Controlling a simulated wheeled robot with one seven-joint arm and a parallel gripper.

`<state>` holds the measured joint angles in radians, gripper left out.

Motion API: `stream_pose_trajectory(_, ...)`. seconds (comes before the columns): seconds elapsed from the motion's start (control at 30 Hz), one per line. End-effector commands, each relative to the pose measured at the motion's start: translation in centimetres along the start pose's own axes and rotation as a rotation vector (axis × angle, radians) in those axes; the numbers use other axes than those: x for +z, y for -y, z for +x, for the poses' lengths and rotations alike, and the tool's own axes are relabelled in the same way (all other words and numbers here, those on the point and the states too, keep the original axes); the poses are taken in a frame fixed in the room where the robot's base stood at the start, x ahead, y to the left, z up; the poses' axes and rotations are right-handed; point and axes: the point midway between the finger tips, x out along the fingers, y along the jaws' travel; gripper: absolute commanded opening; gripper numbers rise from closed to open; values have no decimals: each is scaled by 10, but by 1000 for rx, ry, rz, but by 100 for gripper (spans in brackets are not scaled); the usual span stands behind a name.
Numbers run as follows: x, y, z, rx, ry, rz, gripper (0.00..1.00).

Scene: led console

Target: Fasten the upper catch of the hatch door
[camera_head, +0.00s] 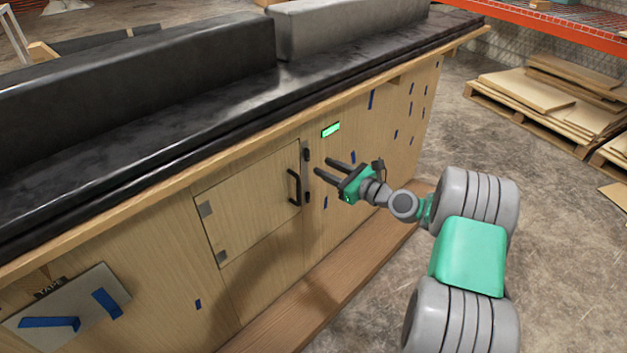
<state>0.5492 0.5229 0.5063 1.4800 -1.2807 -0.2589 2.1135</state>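The hatch door (248,207) is a pale wooden panel in the front of the wooden console. It looks closed and about flush with the front. Its two grey hinges are on the left, and a black handle (294,187) is near its right edge. A small dark upper catch (306,154) sits on a grey strip just right of the door's upper right corner. A similar dark piece, the lower catch (307,197), is below it. Whether either catch is fastened is too small to tell. My gripper (323,166) is open and empty, its two fingers apart, pointing left just right of the upper catch.
A lit green indicator (331,129) is above my gripper on the console front. The black console top (180,120) overhangs the door. A wooden ledge (330,290) runs along the base. A grey plate (66,308) with blue tape is at lower left. Pallets (540,95) stand far right.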

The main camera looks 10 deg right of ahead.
Motion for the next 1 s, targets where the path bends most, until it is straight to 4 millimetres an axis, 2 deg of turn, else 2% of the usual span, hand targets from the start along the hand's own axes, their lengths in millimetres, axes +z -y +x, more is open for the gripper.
stream_pose_trajectory(0.03,-11,8,-3,-22,38,77,34)
stream_pose_trajectory(0.17,-8,14,2,-35,75,148,34)
stream_pose_trajectory(0.4,-4,15,48,-34,73,144,34)
stream_pose_trajectory(0.53,-3,17,65,-35,71,143,34)
stream_pose_trajectory(0.83,-2,18,71,-37,70,144,34)
stream_pose_trajectory(1.0,-2,17,70,-36,70,143,21)
